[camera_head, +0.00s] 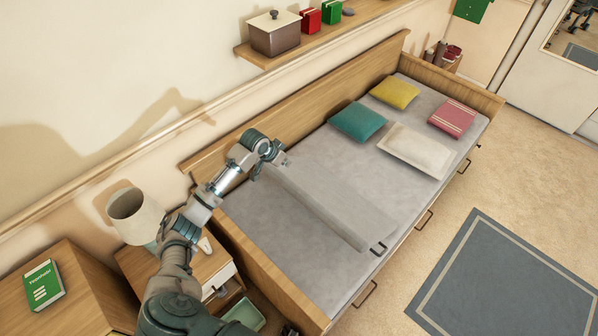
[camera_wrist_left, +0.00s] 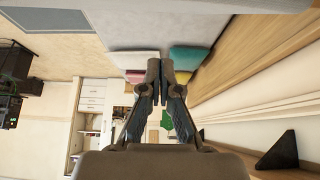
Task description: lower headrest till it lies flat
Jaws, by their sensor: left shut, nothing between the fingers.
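The bed (camera_head: 275,240) has a grey mattress in a wooden frame. Its grey headrest section (camera_head: 345,200) crosses the middle of the bed, and its near-left edge stands a little above the mattress. A small dark handle (camera_head: 378,248) shows at the section's front end. My left gripper (camera_head: 283,160) is shut and empty, at the back end of this section by the wooden backboard. Whether it touches the section cannot be told. The shut fingers also show in the left wrist view (camera_wrist_left: 155,83). My right gripper is out of view.
Teal (camera_head: 357,122), yellow (camera_head: 395,92), red (camera_head: 452,118) and white (camera_head: 417,150) pillows lie on the far half of the bed. A lamp (camera_head: 135,215) stands at the left. A wall shelf (camera_head: 350,30) runs above the bed. Floor by the rug (camera_head: 510,280) is clear.

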